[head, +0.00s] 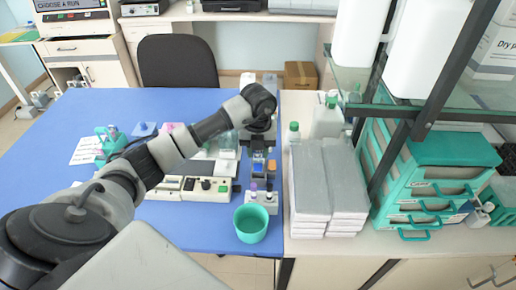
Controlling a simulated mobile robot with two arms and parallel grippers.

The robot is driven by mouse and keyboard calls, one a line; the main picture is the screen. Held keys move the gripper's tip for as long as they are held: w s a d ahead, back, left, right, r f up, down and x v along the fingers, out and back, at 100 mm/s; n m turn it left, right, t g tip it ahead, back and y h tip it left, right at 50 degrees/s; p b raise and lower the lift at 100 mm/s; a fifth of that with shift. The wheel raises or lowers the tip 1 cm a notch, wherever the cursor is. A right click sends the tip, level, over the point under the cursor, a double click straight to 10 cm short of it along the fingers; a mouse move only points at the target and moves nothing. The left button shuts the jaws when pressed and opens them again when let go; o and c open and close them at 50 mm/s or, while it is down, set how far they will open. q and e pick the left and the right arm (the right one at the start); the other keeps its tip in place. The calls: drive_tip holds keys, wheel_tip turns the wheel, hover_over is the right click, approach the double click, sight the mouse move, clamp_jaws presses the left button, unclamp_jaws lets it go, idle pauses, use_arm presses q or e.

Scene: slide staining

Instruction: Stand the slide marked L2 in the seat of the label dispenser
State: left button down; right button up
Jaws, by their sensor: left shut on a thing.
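My left arm reaches across the blue table from the left, and its gripper (258,148) points down near the table's right edge. It is shut on a small thin thing that looks like a slide, mostly hidden by the fingers; no L2 mark can be read. Just below the gripper is a small dark and blue device (258,169) with an orange part beside it. I cannot tell for sure whether this is the label dispenser, and its seat is not clear. My right gripper is out of view.
A teal cup (251,224) and small capped bottles (262,197) stand in front of the gripper. A cream control box (197,189) lies to the left. Grey-topped stacks (328,180) and a teal drawer rack (440,175) stand on the right-hand bench.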

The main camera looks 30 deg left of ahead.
sight(258, 157)
use_arm(q)
wheel_tip(258, 157, down, 2)
drive_tip(key=shift+w+f+b, duration=0.15)
drive_tip(key=shift+f+b, duration=0.05)
drive_tip(key=shift+b, duration=0.45)
drive_tip(key=shift+f, duration=0.25)
drive_tip(key=shift+f+b, duration=0.55)
drive_tip(key=shift+b, duration=0.05)
drive_tip(key=shift+f+b, duration=0.4)
drive_tip(key=shift+f, duration=0.15)
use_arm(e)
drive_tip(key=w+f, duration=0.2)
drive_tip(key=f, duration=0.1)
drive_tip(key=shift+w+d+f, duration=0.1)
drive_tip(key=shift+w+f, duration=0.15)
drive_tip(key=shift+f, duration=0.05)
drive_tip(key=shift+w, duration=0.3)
use_arm(q)
drive_tip(key=shift+f, duration=0.35)
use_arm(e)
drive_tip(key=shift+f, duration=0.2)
use_arm(q)
drive_tip(key=c, duration=0.7)
unclamp_jaws()
drive_tip(key=shift+r, duration=0.1)
